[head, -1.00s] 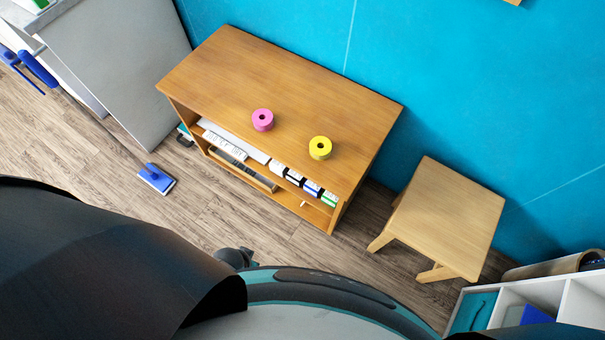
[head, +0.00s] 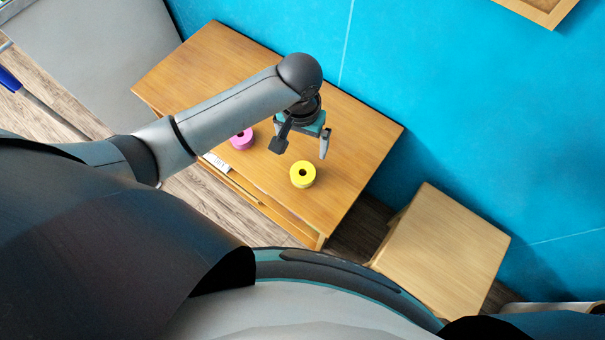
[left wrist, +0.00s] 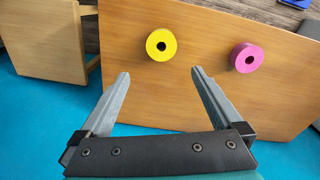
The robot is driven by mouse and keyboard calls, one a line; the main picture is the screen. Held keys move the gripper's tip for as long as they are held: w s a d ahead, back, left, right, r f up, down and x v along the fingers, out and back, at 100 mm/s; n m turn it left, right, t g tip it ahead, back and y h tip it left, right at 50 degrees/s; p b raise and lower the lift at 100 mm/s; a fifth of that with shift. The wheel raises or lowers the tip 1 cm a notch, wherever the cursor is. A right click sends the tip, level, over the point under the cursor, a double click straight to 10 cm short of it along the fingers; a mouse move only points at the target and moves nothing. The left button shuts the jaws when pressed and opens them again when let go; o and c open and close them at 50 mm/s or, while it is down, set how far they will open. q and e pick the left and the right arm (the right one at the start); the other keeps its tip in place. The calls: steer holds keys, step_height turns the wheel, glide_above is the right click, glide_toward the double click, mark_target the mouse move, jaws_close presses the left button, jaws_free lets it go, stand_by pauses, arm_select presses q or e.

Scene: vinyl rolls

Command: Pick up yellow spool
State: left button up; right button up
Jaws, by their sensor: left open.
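The yellow spool (head: 303,174) stands on the wooden cabinet top near its front edge, its dark centre hole facing up. In the left wrist view the yellow spool (left wrist: 161,45) lies beyond the gap between the fingertips, apart from both. My left gripper (head: 302,150) is open and empty above the cabinet, just behind the yellow spool in the head view. It also shows in the left wrist view (left wrist: 160,72). A pink spool (head: 242,139) stands to the left of the yellow one, partly hidden by my arm; it shows whole in the left wrist view (left wrist: 247,57). My right gripper is not in view.
The cabinet top (head: 345,130) is otherwise bare. A wooden stool (head: 440,250) stands to the right of the cabinet. A blue wall (head: 450,90) rises behind. A grey panel (head: 90,50) stands at the left.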

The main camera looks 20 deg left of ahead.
arm_select(q)
steer(key=b, duration=0.5)
glide_above(303, 171)
steer(key=s, duration=0.1)
step_height(303, 171, down, 10)
steer(key=shift+f, duration=0.2)
step_height(303, 171, down, 4)
steer(key=shift+s+d+r+b, duration=0.1)
steer(key=shift+r+b, duration=0.1)
steer(key=shift+b, duration=0.65)
steer(key=shift+f, duration=0.4)
steer(key=shift+r, duration=0.1)
steer(key=shift+c, duration=0.9)
steer(key=c, duration=1)
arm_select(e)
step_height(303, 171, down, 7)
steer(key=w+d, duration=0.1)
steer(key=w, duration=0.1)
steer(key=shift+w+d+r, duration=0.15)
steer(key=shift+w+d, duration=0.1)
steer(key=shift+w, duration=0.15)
